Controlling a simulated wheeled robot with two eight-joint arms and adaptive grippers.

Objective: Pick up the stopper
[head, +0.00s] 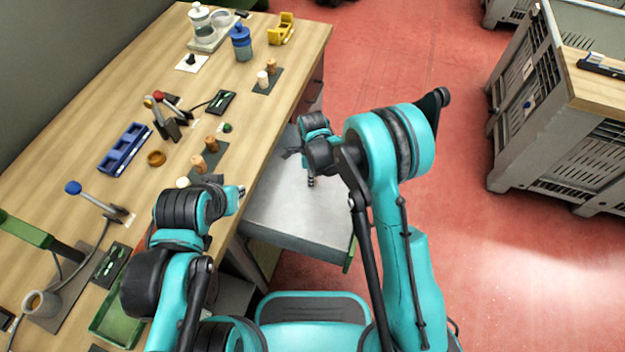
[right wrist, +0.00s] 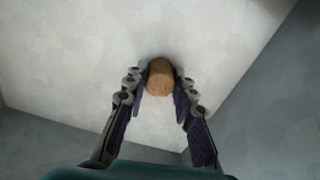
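A brown cork stopper (right wrist: 160,78) shows in the right wrist view. My right gripper (right wrist: 161,88) has a finger pad against each side of it and appears shut on it. Below it is a pale flat surface, the inside of the open grey drawer (head: 285,222). How far the stopper is above this surface is hard to tell. In the head view my right gripper (head: 310,180) points down over the drawer, and the stopper cannot be made out there. My left gripper (head: 240,190) is over the table's right edge; its fingers are too small to read.
The wooden table (head: 140,80) carries a blue rack (head: 124,150), levers, a blue jar (head: 241,43) and a yellow part (head: 281,29). Several small pegs stand near its right edge. A grey crate (head: 550,130) stands at the right. Red floor lies clear between.

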